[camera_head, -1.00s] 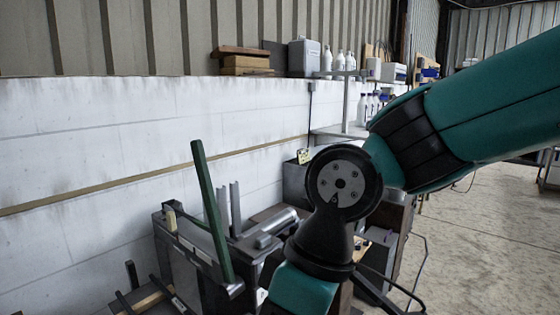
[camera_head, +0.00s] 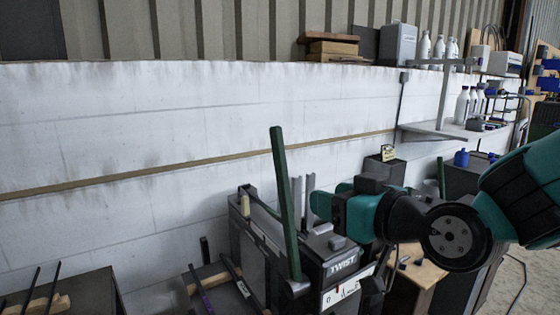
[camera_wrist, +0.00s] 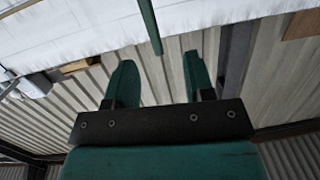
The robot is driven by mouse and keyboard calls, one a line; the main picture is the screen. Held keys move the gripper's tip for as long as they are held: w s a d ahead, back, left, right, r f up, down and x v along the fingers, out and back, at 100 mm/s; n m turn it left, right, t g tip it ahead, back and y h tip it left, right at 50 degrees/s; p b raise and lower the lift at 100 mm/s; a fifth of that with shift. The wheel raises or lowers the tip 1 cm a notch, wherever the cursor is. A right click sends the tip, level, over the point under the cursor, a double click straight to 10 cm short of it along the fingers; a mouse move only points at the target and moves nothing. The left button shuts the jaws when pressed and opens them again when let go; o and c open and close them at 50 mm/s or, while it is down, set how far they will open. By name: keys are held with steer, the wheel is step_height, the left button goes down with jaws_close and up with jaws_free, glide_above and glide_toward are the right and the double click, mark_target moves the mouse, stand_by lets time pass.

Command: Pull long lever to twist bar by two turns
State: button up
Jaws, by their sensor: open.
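The long dark green lever (camera_head: 285,200) rises from the front of the machine marked TWIST (camera_head: 343,264), leaning slightly left. Its end also shows at the top of the wrist view (camera_wrist: 150,24), lined up with the gap between my fingertips but beyond them. My gripper (camera_head: 328,197) is to the right of the lever, pointing left. In the wrist view my gripper (camera_wrist: 160,72) has its two teal fingers wide apart with nothing between them. A white scale (camera_head: 345,295) marked 0 is on the machine's front. Grey upright pieces (camera_head: 303,195) stand behind the lever; I cannot make out the bar.
A dark bench (camera_head: 60,293) with rods is at the lower left. More rods (camera_head: 215,285) lie beside the machine. The white wall (camera_head: 130,130) runs behind. A shelf (camera_head: 440,131) with bottles is at the right.

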mark_target(283, 159)
steer(key=w+a+p, duration=0.2)
steer(key=w+p, duration=0.1)
steer(key=w, duration=0.2)
steer(key=w+a+r+t+p, duration=0.1)
steer(key=w+a+p, duration=0.2)
steer(key=w, duration=0.2)
steer(key=w+a+t+p, duration=0.1)
steer(key=w+a+p, duration=0.2)
steer(key=w, duration=0.1)
steer(key=shift+w+a+r, duration=0.25)
steer(key=shift+w+r, duration=0.1)
steer(key=shift+w, duration=0.05)
steer(key=shift+w+a+f, duration=0.15)
steer(key=shift+w+a, duration=0.25)
steer(key=shift+w, duration=0.2)
jaws_close()
